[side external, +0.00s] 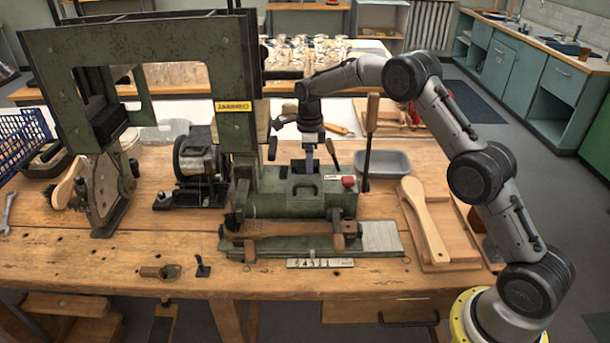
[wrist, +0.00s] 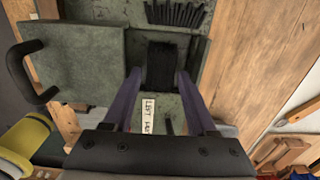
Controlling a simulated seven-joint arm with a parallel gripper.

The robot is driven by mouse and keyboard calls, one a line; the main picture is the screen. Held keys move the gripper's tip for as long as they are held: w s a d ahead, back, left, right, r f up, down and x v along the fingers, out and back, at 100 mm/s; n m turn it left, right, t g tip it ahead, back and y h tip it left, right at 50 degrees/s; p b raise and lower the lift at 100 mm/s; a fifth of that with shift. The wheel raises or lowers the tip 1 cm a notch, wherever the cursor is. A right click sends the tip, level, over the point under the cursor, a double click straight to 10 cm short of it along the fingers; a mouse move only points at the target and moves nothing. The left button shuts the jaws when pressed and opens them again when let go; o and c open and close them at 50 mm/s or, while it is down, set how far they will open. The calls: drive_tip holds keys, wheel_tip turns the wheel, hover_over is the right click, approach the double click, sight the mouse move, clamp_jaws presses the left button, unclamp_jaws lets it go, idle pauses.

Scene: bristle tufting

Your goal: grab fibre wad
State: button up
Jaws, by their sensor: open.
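The fibre wad (wrist: 161,62) is a dark black block of bristle in a recess of the green machine, seen in the wrist view. My gripper (wrist: 160,74) is open, with its two purple fingers on either side of the wad's near end. I cannot tell whether the fingers touch it. In the side view my gripper (side external: 309,163) points down just above the green machine box (side external: 300,195); the wad is hidden there.
A row of black tufts (wrist: 175,13) lies beyond the wad. A green lid with a black handle (wrist: 25,72) is at the left. The tall machine frame (side external: 238,110) stands close to my gripper. A grey tray (side external: 384,164) and wooden paddle (side external: 426,222) lie to the right.

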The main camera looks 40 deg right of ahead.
clamp_jaws()
